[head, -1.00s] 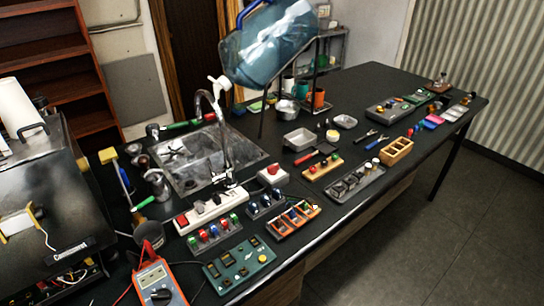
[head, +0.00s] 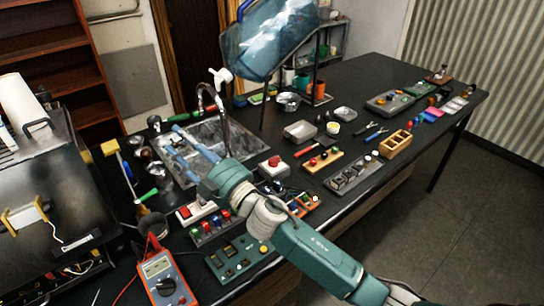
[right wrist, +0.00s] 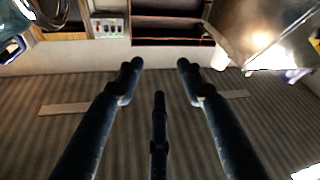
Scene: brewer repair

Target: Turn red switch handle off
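A white power strip (head: 198,208) with a red rocker switch (head: 184,212) at its left end lies in front of the sink, partly hidden by my right arm. A row of small levers with red, green and blue caps (head: 212,228) stands just in front of it. Which red part is the task's handle, I cannot tell. My right gripper (head: 172,140) is over the sink, beyond the strip, with nothing between its fingers. In the right wrist view its fingers (right wrist: 159,66) are spread apart. My left gripper is not in view.
A multimeter (head: 165,282) and a green circuit board (head: 240,260) lie at the near edge. The brewer (head: 50,190) stands at left. A box with a red button (head: 273,166) sits right of my arm. A large blue water bottle (head: 270,38) hangs over the sink area.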

